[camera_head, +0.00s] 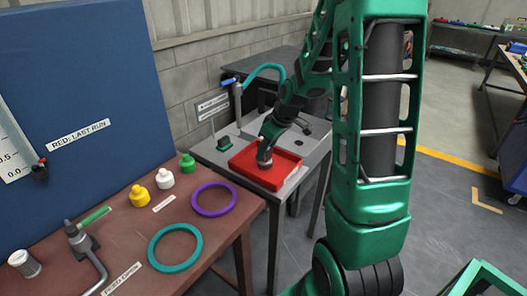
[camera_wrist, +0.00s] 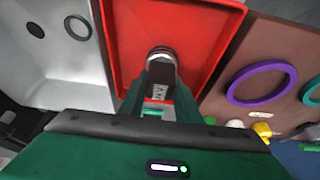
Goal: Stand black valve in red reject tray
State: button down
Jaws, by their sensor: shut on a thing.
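The red tray (camera_head: 284,171) lies on a grey metal bench, and it fills the upper middle of the wrist view (camera_wrist: 193,18). My gripper (camera_head: 266,150) reaches down over the tray's left part. In the wrist view my gripper (camera_wrist: 161,98) is shut on the black valve (camera_wrist: 162,72), a dark body with a pale marking and a metal ring at its far end. The valve is over the tray floor, inside the rim as seen. In the head view my gripper mostly hides it. I cannot tell whether it touches the floor.
A blue-handled tap with a teal hose (camera_head: 262,70) stands behind the tray. The brown table (camera_head: 190,262) at left holds a purple ring (camera_head: 214,199), a teal ring (camera_head: 175,249), and yellow, white and green capped pieces. The tray floor around the valve looks clear.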

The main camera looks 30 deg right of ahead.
jog(key=c, duration=1.3)
grip_release()
jog(key=shift+c, duration=0.2)
jog(key=v, duration=1.2)
jog(key=s+a+m+g, duration=0.1)
jog(key=s+m, duration=0.2)
jog(key=s, duration=0.6)
jog(key=s+a+m+g+h, duration=0.1)
jog(key=s+m, duration=0.3)
jog(key=s, duration=0.4)
jog(key=s+a+f+m+g, duration=0.1)
jog(key=s+m+g, duration=0.1)
jog(key=s, duration=0.7)
jog(key=shift+s+a+m, duration=0.3)
jog(key=shift+a+m, duration=0.05)
jog(key=shift+m, duration=0.35)
jog(key=shift+f, duration=0.1)
